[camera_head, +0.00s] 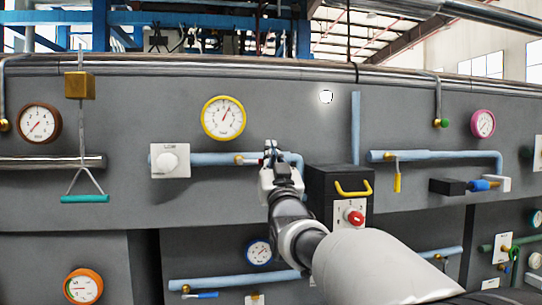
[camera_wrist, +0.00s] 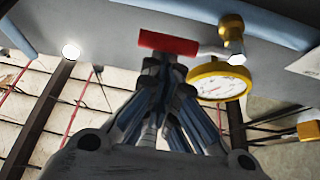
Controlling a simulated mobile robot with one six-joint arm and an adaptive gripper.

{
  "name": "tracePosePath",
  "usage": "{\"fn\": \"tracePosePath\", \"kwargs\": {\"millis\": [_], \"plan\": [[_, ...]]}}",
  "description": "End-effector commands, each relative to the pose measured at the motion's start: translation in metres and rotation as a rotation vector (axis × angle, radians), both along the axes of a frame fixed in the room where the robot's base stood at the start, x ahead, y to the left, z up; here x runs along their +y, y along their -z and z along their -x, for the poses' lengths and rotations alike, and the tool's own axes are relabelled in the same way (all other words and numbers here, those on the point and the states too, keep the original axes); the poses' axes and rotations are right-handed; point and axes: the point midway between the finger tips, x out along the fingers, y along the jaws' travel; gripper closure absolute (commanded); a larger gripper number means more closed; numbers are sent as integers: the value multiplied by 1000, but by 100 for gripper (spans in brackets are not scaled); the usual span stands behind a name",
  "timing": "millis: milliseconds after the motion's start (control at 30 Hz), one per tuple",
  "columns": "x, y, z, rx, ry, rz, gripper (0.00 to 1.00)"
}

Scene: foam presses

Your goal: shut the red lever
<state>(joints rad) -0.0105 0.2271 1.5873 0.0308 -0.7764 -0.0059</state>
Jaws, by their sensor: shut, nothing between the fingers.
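The red lever (camera_wrist: 168,42) shows in the wrist view as a red handle on a pale stem, joined to a brass valve (camera_wrist: 232,42). The fingertips of my gripper (camera_wrist: 166,66) are shut and empty, right by the red handle; I cannot tell whether they touch it. In the head view my gripper (camera_head: 271,153) is in front of the light blue pipe (camera_head: 212,159), just right of the brass valve (camera_head: 239,159). The lever lies along the pipe there, and its red handle is mostly hidden behind my gripper.
A yellow-rimmed gauge (camera_head: 223,117) is above the pipe. A white knob panel (camera_head: 170,161) is at the pipe's left end. A black box (camera_head: 340,185) with a yellow handle and red knob stands out close right of my arm. A teal hanging handle (camera_head: 85,198) is further left.

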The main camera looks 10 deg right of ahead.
Motion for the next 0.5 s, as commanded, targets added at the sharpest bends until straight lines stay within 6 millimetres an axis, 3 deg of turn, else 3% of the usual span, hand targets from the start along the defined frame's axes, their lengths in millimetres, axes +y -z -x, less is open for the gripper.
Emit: {"fn": "tracePosePath", "kwargs": {"millis": [500], "plan": [[-1,8,0,0,0,-89,100]]}}
